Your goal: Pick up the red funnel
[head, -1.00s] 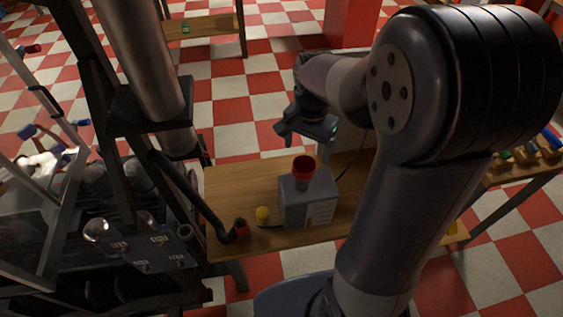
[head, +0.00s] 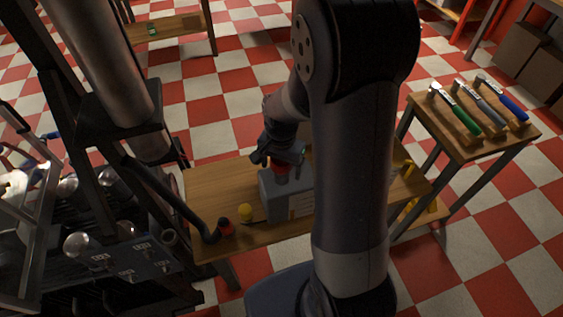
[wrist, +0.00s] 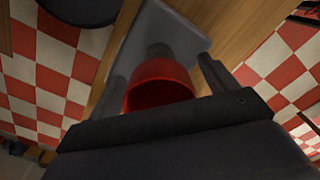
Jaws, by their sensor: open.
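The red funnel (wrist: 160,84) sits atop the grey box (wrist: 190,42), which stands on the wooden table. In the head view the funnel (head: 279,169) shows only as a bit of red beneath my gripper (head: 284,153), and the grey box (head: 277,203) is below it. In the wrist view my gripper (wrist: 165,85) is open, with one finger on each side of the funnel. I cannot tell whether either finger touches it. Part of the funnel is hidden behind the gripper body.
A side table (head: 465,150) with several handled tools stands at right. Dark metal framework (head: 110,125) rises at left.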

